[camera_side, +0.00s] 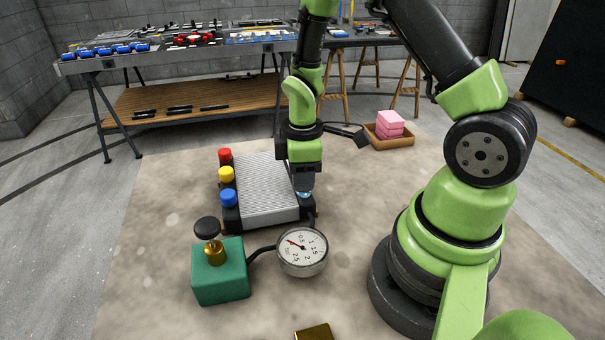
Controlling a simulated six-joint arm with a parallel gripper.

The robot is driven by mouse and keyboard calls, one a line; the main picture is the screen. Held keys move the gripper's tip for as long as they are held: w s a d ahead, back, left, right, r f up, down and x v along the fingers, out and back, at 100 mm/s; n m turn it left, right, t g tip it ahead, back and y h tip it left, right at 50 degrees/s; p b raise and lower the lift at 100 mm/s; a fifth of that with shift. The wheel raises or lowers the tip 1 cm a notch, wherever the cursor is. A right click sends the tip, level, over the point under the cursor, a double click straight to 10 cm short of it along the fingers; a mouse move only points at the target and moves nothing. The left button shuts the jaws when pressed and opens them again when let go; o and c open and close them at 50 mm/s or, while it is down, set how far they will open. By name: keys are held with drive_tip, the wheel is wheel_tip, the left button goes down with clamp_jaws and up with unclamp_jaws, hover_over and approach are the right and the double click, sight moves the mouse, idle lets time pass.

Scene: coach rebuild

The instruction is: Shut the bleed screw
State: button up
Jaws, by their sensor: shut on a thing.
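My gripper (305,188) points down at the right front corner of a ribbed silver block with black ends (268,190). Its jaws are shut on a small part there, which I take to be the bleed screw; only a pale blue bit (305,194) shows at the fingertips. The jaws hide most of it, so I cannot tell how far it is turned. A round white-faced pressure gauge (302,252) stands just in front, joined by a black hose to a green block (220,272) with a brass stem and black knob (207,228).
Red (225,154), yellow (226,174) and blue (228,198) caps line the silver block's left side. A wooden tray (389,138) with pink blocks lies behind right. A brass piece (314,333) is at the front edge. The mat's left side is clear.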

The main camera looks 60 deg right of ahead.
drive_tip(key=m, duration=0.8)
drive_tip(key=shift+m, duration=0.4)
drive_tip(key=m, duration=0.3)
drive_tip(key=shift+m, duration=2.2)
drive_tip(key=o, duration=0.9)
